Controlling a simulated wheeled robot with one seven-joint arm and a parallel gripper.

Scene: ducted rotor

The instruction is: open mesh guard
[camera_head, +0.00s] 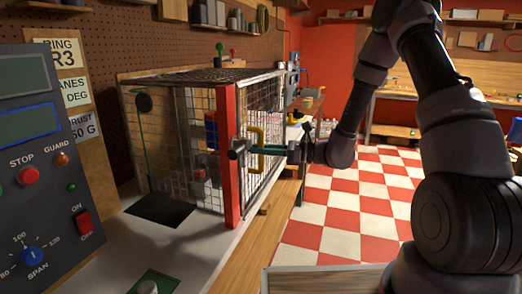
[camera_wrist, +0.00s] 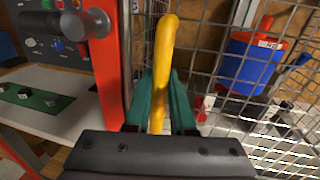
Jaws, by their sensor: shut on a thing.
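The mesh guard (camera_head: 262,100) is a cage of wire panels on the bench, with a red post (camera_head: 229,150) at its front corner. Its door carries a yellow handle (camera_head: 259,150), which stands upright in the wrist view (camera_wrist: 165,60). My gripper (camera_head: 262,150) has green fingers, seen in the wrist view (camera_wrist: 160,105) on both sides of the yellow handle, shut on it. Through the mesh I see a blue and red cylinder (camera_wrist: 250,62). I cannot tell whether the door stands slightly ajar.
A control panel (camera_head: 40,150) with stop button, guard lamp and span dial stands at the left. The bench's wooden front edge (camera_head: 262,225) runs below the guard. The red and white checkered floor (camera_head: 345,210) to the right is clear around my arm.

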